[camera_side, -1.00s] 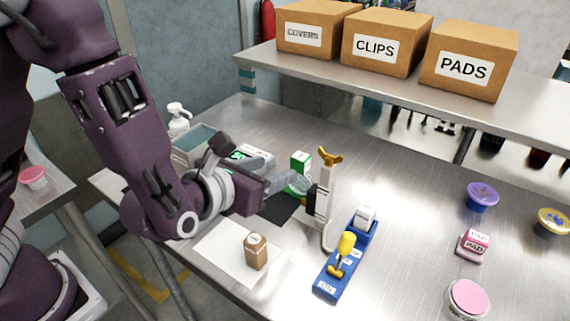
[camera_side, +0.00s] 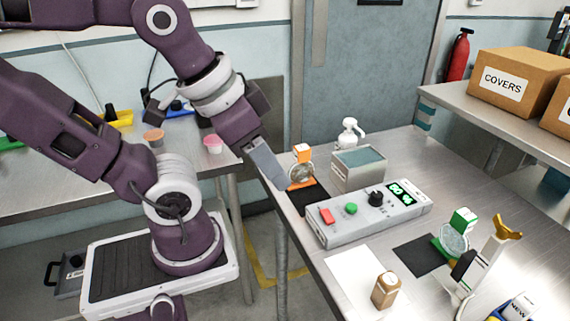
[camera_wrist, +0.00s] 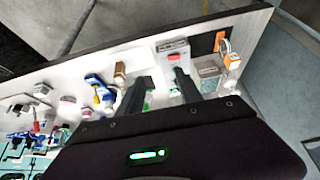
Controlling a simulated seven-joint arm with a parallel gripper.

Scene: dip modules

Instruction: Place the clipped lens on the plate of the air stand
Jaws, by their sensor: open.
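A round clear lens in an orange clip (camera_side: 301,174) stands upright at the black mat on the table's left edge; it also shows in the wrist view (camera_wrist: 226,56). A second lens in a green clip (camera_side: 454,240) stands on another dark mat, beside a pale upright stand with a gold wing knob (camera_side: 508,228). I cannot tell for certain which part is the air stand's plate. My gripper (camera_side: 274,178) points down just left of the orange-clipped lens. In the wrist view its two fingers (camera_wrist: 163,76) are apart with nothing visible held between them.
A grey control box (camera_side: 370,212) with red and green buttons lies in front of the basin (camera_side: 358,168) and a white pump bottle (camera_side: 348,132). A brown bottle (camera_side: 386,290) stands on white paper (camera_side: 352,276). The COVERS box (camera_side: 513,82) is on the raised shelf.

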